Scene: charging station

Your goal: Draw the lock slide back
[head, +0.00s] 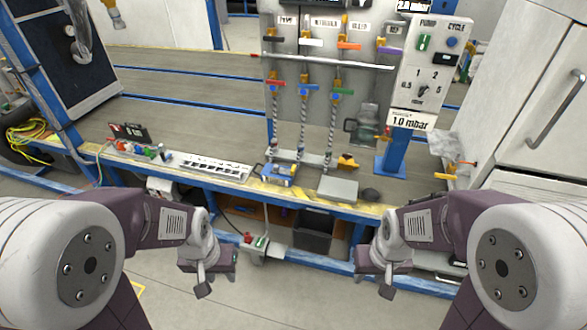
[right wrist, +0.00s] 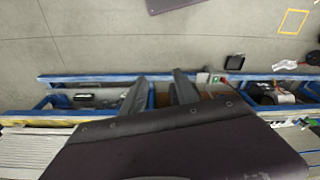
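No part stands out surely as the lock slide. A blue carriage-like piece (head: 278,172) sits at the bench's front edge, below the coloured-valve hoses; I cannot tell whether it is the slide. My left gripper (head: 207,272) hangs in front of the bench, low and apart from it; its finger gap is not clear. My right gripper (head: 383,274) hangs in front of the bench further right, also touching nothing visible. In the right wrist view its two dark fingers (right wrist: 160,88) stand apart with nothing between them.
The blue-framed bench (head: 372,214) carries a white slotted strip (head: 208,168), a grey box (head: 338,188) and small coloured parts. A valve panel (head: 330,75) and a control box (head: 430,65) stand behind. White cabinets (head: 545,110) bound the right. The floor before the bench is clear.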

